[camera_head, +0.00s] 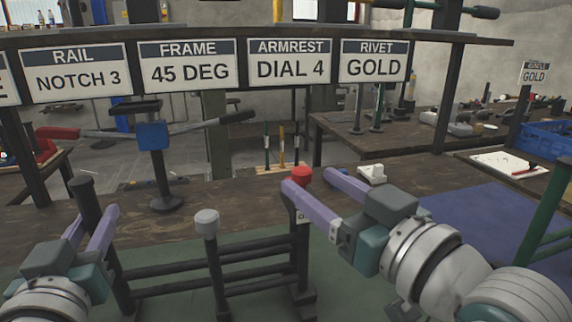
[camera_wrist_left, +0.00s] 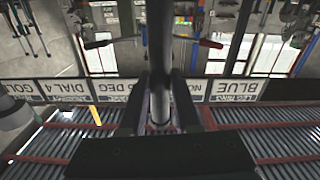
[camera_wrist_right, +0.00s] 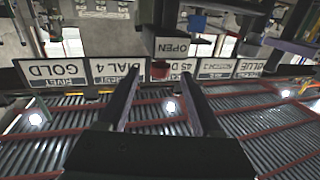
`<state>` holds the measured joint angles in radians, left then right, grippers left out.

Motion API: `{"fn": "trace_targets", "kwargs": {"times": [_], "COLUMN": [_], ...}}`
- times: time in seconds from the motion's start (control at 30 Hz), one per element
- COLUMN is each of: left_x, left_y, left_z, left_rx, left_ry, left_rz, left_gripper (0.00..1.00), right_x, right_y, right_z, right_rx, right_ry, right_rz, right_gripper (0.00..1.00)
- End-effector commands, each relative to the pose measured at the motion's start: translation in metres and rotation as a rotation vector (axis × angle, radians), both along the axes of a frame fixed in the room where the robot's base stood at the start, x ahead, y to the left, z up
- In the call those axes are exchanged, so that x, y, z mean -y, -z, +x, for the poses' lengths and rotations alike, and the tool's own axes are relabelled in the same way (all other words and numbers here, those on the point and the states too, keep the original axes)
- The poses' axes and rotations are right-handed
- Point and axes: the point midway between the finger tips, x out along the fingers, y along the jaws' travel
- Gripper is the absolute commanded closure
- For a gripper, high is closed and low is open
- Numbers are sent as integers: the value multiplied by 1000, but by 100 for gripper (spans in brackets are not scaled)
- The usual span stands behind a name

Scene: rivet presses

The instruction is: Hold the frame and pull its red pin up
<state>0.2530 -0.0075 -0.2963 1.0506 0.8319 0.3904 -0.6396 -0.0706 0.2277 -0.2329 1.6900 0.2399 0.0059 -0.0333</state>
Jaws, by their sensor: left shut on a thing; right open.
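The black frame (camera_head: 180,270) stands on the green mat in the head view, with a tall left post, a grey-capped middle post and a right post. The red pin (camera_head: 302,175) tops the right post. My left gripper (camera_head: 97,212) is shut on the frame's left post, which also runs between its fingers in the left wrist view (camera_wrist_left: 159,90). My right gripper (camera_head: 309,178) is open, its fingers on either side of the red pin. In the right wrist view the red pin (camera_wrist_right: 160,70) shows between the spread fingers, with gaps on both sides.
A blue-headed press (camera_head: 152,138) with a long red-ended lever stands behind the frame. A sign rail (camera_head: 190,68) crosses above. A small white object (camera_head: 373,173) sits behind my right gripper.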

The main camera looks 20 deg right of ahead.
Motion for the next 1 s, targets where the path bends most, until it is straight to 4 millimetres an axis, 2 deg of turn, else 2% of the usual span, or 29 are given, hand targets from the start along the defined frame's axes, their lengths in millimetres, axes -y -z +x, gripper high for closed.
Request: {"fn": "trace_targets", "kwargs": {"times": [0.03, 0.2, 0.4, 0.8, 1.0], "left_x": [0, 0, 0, 0, 0], "left_y": [13, 13, 13, 13, 13], "left_z": [-4, -4, -4, -4, -4], "left_rx": [-33, -33, -33, -33, -33], "left_ry": [4, 4, 4, 4, 4], "left_rz": [-4, -4, -4, -4, -4], "left_gripper": [100, 100, 100, 100, 100], "right_x": [-3, -11, -17, -18, -18], "right_y": [0, 0, 1, 1, 1], "right_z": [12, 43, 64, 70, 70], "right_rx": [2, 0, -1, -2, -2], "right_ry": [0, 0, -1, -1, 0], "right_rz": [1, -1, 0, -1, -1], "right_gripper": [34, 34, 34, 34, 55]}}
